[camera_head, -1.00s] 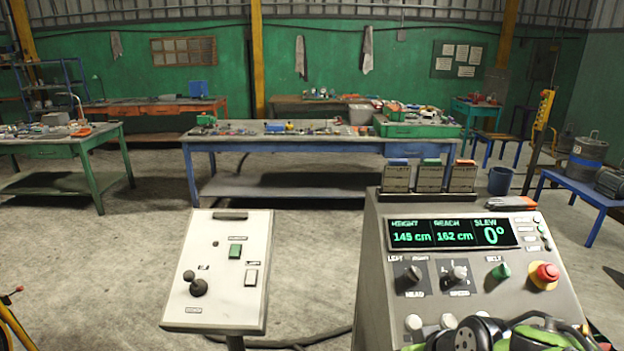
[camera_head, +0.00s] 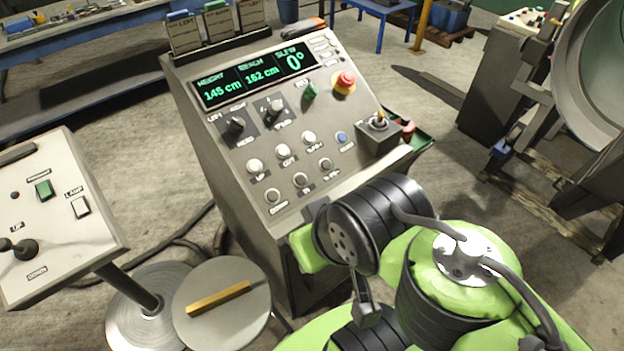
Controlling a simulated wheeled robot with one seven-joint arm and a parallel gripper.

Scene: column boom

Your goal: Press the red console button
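The red button (camera_head: 346,79) is a round mushroom cap on a yellow collar, at the upper right of the sloped grey console (camera_head: 232,138). It is in full view and nothing touches it. My green and black arm is folded in front of the console's lower right side, well below and apart from the button. I cannot make out my gripper's fingers in this view.
A green knob (camera_head: 310,92) is left of the button; a joystick box (camera_head: 378,135) and another red knob (camera_head: 407,129) are below right. A white control panel (camera_head: 58,215) and a round stool (camera_head: 222,290) with a brass-coloured bar (camera_head: 219,298) stand at left.

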